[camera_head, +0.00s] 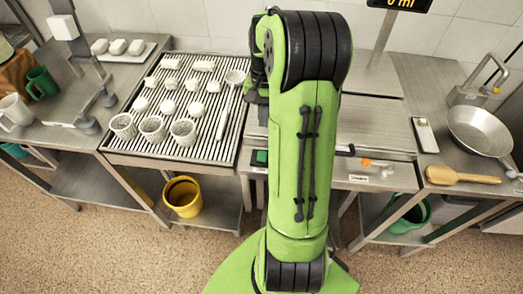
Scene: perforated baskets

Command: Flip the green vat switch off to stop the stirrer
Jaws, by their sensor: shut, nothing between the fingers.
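A small green switch (261,157) sits on the front edge of the steel vat bench, just left of my arm. It is partly hidden by the arm, and I cannot tell its position. An orange control (366,162) sits on the same front, to the right of my arm. The vat (375,130) has a flat steel top; its middle is hidden behind my arm, and no stirrer can be made out. My green arm stands upright in front of the vat. My gripper is hidden behind the arm, so its fingers do not show.
A ribbed draining table (200,70) at left holds several white cheeses and perforated baskets. A yellow bucket (183,196) stands below it. At right are a steel pan (480,130), a wooden paddle (462,175) and a green bucket (408,214). A display (398,5) hangs above. The floor in front is clear.

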